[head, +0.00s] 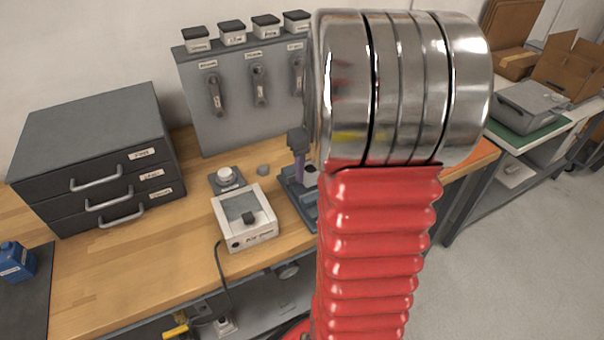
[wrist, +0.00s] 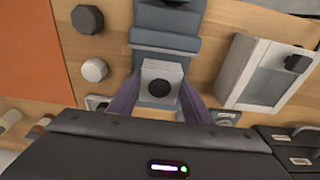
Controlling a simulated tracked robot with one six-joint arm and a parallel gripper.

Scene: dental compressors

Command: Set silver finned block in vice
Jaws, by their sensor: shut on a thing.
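The silver finned block (wrist: 163,69) shows in the wrist view, with pale fins and a dark round spot on its face. My gripper (wrist: 158,88) is shut on it, a purple finger on each side. The blue-grey vice (wrist: 165,22) lies directly behind and beyond the block in that view. I cannot tell whether the block touches the vice or is held above it. In the head view, a purple finger of my gripper (head: 300,170) is over the blue vice (head: 303,201) on the bench. My arm hides much of the vice, and the block cannot be made out there.
A white box with a grey top (head: 245,218) stands left of the vice, a small knob unit (head: 226,178) behind it. A grey hexagonal piece (head: 263,169) lies nearby. A drawer cabinet (head: 95,155) and upright tool panel (head: 235,95) bound the bench. Bare wood (head: 120,255) is at front left.

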